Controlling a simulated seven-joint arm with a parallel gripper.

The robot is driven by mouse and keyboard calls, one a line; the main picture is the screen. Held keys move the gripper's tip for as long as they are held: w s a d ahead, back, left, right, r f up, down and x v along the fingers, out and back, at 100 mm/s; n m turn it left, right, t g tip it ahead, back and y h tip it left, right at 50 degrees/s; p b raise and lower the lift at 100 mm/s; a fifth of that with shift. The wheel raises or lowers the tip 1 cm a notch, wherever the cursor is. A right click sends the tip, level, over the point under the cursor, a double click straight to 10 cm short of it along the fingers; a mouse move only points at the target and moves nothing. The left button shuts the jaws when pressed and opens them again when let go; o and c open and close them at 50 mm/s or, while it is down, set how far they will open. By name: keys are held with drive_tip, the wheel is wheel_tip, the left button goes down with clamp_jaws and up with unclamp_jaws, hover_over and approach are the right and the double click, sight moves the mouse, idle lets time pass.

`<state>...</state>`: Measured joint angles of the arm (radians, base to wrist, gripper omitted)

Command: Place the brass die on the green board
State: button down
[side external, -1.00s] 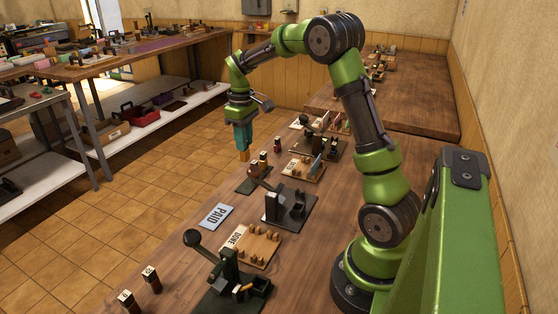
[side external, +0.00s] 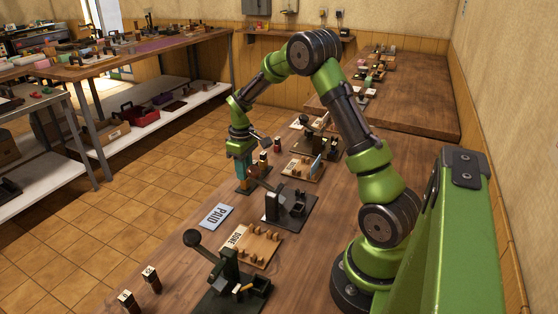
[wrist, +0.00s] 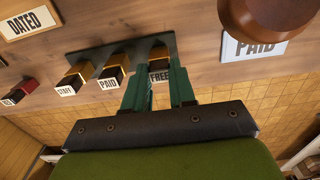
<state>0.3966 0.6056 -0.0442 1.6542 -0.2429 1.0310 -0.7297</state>
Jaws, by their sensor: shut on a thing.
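The brass die (wrist: 158,56), with a white FREE label on its end, is between the fingertips of my gripper (wrist: 159,88) in the wrist view. In the side external view my gripper (side external: 241,177) is low, at the near-left end of the dark green board (side external: 260,184). The board also shows in the wrist view (wrist: 97,53), with the held die over its right end. I cannot tell whether the die touches the board. Two other dies, labelled PAID (wrist: 112,74) and STAFF (wrist: 73,80), stand in line with it to the left.
A nearer press (side external: 228,275) and a wooden DONE rack (side external: 255,246) are on the same bench. A round brown knob (wrist: 265,18) fills the wrist view's top right.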

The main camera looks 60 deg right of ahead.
drive_tip(key=shift+f, duration=0.1)
drive_tip(key=c, duration=0.9)
unclamp_jaws()
drive_tip(key=shift+c, duration=0.2)
wheel_tip(320, 180, up, 12)
drive_tip(key=s+a+r+t, duration=0.2)
drive_tip(key=s+a+r, duration=0.1)
drive_tip(key=a+r, duration=0.35)
drive_tip(key=s+a+r+m+t+y, duration=0.1)
drive_tip(key=s+a+m+t, duration=0.3)
drive_tip(key=s+a, duration=1.1)
drive_tip(key=shift+a+t+y, duration=0.4)
drive_tip(key=shift+t+y, duration=0.1)
drive_tip(key=shift+t, duration=0.1)
